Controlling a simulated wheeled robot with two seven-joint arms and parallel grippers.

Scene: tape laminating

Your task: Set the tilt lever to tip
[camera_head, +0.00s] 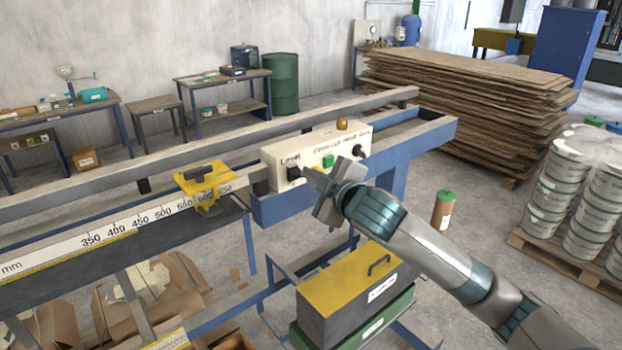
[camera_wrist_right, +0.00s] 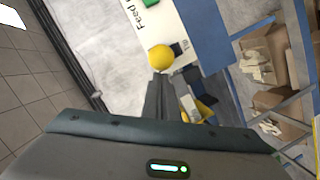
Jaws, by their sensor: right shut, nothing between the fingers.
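The control box (camera_head: 315,152) is cream, with "Level" readable at its left and longer wording along its top. A black lever or switch (camera_head: 293,172) sits on its front below "Level". My right gripper (camera_head: 308,173) is shut and empty, with its tips just right of that black part; I cannot tell whether they touch. In the right wrist view the shut fingers (camera_wrist_right: 160,88) point toward the box (camera_wrist_right: 178,22), near a yellow ball-shaped knob (camera_wrist_right: 161,57). I cannot read the lever's setting. My left gripper is out of view.
A green button (camera_head: 328,161) and a black knob (camera_head: 358,151) are on the box front; an amber dome (camera_head: 342,124) is on top. A yellow stop (camera_head: 205,184) sits on the ruler rail (camera_head: 120,229) to the left. A yellow-topped case (camera_head: 360,285) stands below.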

